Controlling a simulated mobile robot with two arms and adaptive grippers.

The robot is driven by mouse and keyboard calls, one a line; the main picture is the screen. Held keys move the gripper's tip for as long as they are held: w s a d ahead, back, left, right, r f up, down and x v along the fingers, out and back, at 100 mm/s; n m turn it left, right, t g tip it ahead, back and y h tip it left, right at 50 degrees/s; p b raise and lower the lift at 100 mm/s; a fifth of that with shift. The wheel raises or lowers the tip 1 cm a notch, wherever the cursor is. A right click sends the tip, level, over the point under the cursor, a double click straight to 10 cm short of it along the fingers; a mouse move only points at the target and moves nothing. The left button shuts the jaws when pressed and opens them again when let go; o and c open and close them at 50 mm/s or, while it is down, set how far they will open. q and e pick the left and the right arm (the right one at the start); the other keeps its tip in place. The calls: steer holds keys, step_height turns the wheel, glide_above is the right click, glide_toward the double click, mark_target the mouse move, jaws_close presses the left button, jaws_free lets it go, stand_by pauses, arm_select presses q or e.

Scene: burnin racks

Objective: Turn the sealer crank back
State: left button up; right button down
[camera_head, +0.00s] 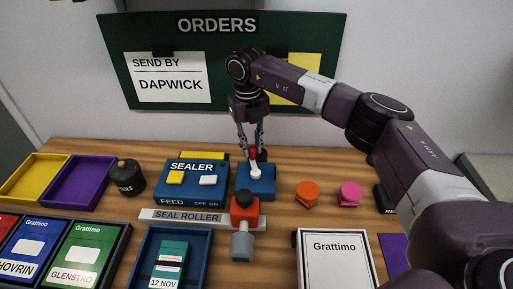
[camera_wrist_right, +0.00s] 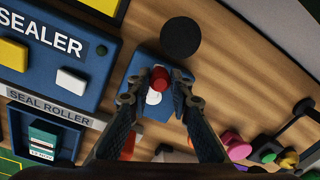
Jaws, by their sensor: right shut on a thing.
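The sealer is a blue box (camera_head: 195,187) with a yellow and a white switch on top; it also shows in the wrist view (camera_wrist_right: 52,92). To its right, a smaller blue block (camera_head: 262,187) carries the crank, a white part with a red knob (camera_head: 252,152). In the wrist view the red knob (camera_wrist_right: 160,76) stands between my fingers, above the white part. My right gripper (camera_head: 251,155) reaches down from above and is shut on the crank's knob. The fingers hide part of the crank. My left gripper is in neither view.
A seal roller strip (camera_head: 188,216) with a red and grey piece (camera_head: 243,212) lies in front. A blue tray (camera_head: 145,265) holds a green packet. Orange (camera_head: 307,192) and pink (camera_head: 350,193) pieces stand to the right. A dark round weight (camera_head: 127,178) stands at left.

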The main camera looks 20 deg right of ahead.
steer(key=a+n, duration=0.1)
steer(key=n, duration=0.1)
steer(key=n+b, duration=0.1)
steer(key=shift+w+a+n, duration=0.1)
steer(key=shift+a+n, duration=0.25)
steer(key=shift+n, duration=0.05)
steer(key=n, duration=0.1)
steer(key=a+n, duration=0.1)
steer(key=n, duration=0.1)
steer(key=shift+s+a+n+b, duration=0.25)
steer(key=shift+n+b, duration=0.05)
steer(key=shift+b, duration=0.1)
steer(key=n, duration=0.1)
steer(key=a+n, duration=0.1)
steer(key=n, duration=0.1)
steer(key=s+n+b, duration=0.1)
steer(key=shift+s+a+t, duration=0.1)
steer(key=shift+a+t, duration=0.2)
steer(key=shift+s+a+n+b, duration=0.25)
steer(key=shift+s+n, duration=0.1)
steer(key=shift+n, duration=0.55)
steer(key=shift+s+a+n+b, duration=0.15)
steer(key=shift+s+n+b, duration=0.15)
steer(key=shift+n, duration=0.6)
steer(key=shift+r, duration=0.1)
steer(key=c, duration=1.7)
jaws_free()
steer(key=shift+s, duration=0.1)
steer(key=shift+c, duration=0.2)
